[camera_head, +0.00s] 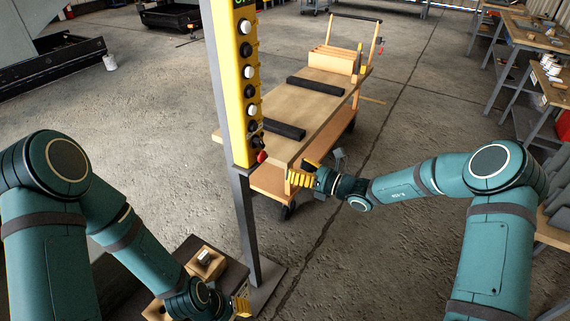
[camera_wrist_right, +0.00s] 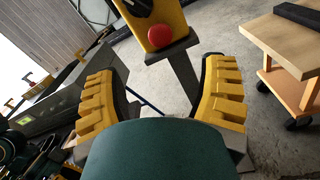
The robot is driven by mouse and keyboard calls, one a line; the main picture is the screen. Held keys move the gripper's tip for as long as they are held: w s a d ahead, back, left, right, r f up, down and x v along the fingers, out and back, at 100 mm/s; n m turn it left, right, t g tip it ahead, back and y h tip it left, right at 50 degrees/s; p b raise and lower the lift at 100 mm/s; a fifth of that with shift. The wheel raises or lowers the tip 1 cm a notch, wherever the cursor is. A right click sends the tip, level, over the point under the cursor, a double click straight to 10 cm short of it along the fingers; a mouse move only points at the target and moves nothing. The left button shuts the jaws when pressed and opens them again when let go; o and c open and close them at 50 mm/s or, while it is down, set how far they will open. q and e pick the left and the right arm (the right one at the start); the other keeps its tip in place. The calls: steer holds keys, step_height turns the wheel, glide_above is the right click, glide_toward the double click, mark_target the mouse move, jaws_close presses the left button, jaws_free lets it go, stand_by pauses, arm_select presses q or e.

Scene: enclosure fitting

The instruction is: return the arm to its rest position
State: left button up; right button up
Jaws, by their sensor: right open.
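My right arm reaches in from the right in the head view, and its gripper (camera_head: 303,173) is near the lower end of a yellow control box (camera_head: 243,100). In the right wrist view my right gripper (camera_wrist_right: 163,88) is open, with its yellow ribbed fingers wide apart and nothing between them. The red button (camera_head: 262,156) at the bottom of the box also shows in the right wrist view (camera_wrist_right: 159,36), beyond the fingertips and apart from them. My left gripper (camera_head: 241,306) is low in the head view; whether its fingers are open or shut is unclear.
The box is on a grey post (camera_head: 246,215) between my arms. A wooden cart (camera_head: 325,92) with dark bars stands behind my right gripper. A low stand with a wooden block (camera_head: 205,263) is by my left gripper. Workbenches (camera_head: 535,40) line the right; open floor lies between.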

steer(key=shift+s+d, duration=0.25)
steer(key=shift+d, duration=0.1)
steer(key=s+a+f+n+g+h, duration=0.25)
steer(key=s+f+n+g, duration=0.35)
steer(key=s, duration=0.3)
steer(key=s+a+f+n+g+h, duration=0.25)
steer(key=s+f+n+g, duration=0.2)
steer(key=s+f, duration=0.45)
steer(key=s+d+f+n+h, duration=0.2)
steer(key=s+n+h, duration=0.1)
steer(key=s+n, duration=0.3)
steer(key=s+d+f+n+t+h, duration=0.1)
steer(key=s+d+f+n+h, duration=0.1)
steer(key=s+n, duration=0.4)
steer(key=n, duration=0.4)
steer(key=shift+d+f+h, duration=0.25)
steer(key=shift+f+h, duration=0.15)
steer(key=shift+n+t, duration=0.25)
stand_by(1.5)
